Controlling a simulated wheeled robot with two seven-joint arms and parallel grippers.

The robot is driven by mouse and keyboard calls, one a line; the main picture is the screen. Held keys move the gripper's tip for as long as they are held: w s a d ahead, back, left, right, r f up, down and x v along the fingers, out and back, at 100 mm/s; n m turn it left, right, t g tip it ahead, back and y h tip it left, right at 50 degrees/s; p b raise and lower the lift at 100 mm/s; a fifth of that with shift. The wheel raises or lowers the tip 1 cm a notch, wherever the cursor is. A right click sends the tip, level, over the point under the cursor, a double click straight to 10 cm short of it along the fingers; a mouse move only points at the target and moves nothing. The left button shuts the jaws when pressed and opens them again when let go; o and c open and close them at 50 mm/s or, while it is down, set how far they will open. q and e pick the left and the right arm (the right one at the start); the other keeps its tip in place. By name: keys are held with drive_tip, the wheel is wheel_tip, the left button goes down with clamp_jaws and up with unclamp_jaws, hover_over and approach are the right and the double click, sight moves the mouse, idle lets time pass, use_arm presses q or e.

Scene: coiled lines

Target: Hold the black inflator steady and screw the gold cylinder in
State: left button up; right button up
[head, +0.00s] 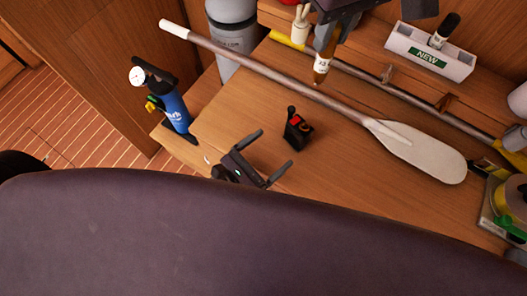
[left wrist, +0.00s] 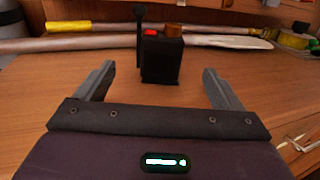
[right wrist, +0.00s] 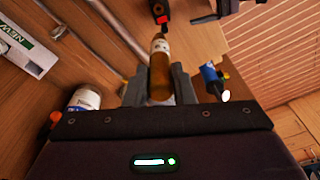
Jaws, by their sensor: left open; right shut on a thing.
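The black inflator (head: 297,130) stands upright on the wooden bench, with a red part, a brown round top and a thin black lever. In the left wrist view the inflator (left wrist: 161,60) is centred beyond my left gripper (left wrist: 158,72). My left gripper (head: 274,150) is open and empty, its two fingers spread toward the inflator without touching it. My right gripper (head: 326,42) is shut on the gold cylinder (head: 321,68), above the bench behind the inflator. In the right wrist view the cylinder (right wrist: 159,72) has its narrow neck pointing away from the fingers.
A long paddle (head: 280,75) lies across the bench behind the inflator. A white box marked NEW (head: 428,52) is at the back right. A blue pump (head: 173,103) stands at the left edge. Rope and gear (head: 510,205) crowd the far right. The bench around the inflator is clear.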

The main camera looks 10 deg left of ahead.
sight(292, 134)
use_arm(q)
drive_tip(key=x, duration=1.1)
drive_tip(key=shift+a, duration=0.1)
drive_tip(key=c, duration=1.2)
use_arm(e)
drive_tip(key=shift+f+n, duration=0.45)
drive_tip(key=shift+n, duration=0.15)
use_arm(q)
drive_tip(key=shift+f, duration=0.1)
use_arm(e)
drive_tip(key=f+n, duration=0.2)
drive_tip(key=n, duration=0.1)
drive_tip(key=f+n+g, duration=0.1)
drive_tip(key=f+n, duration=0.1)
drive_tip(key=n, duration=0.2)
drive_tip(key=f+n, duration=0.3)
drive_tip(key=shift+w+n, duration=0.25)
drive_tip(key=shift+n, duration=0.15)
drive_tip(key=n, duration=0.1)
drive_tip(key=f+n, duration=0.1)
drive_tip(key=shift+f+n+g, duration=0.25)
drive_tip(key=shift+n+g, duration=0.05)
wheel_tip(292, 134, down, 6)
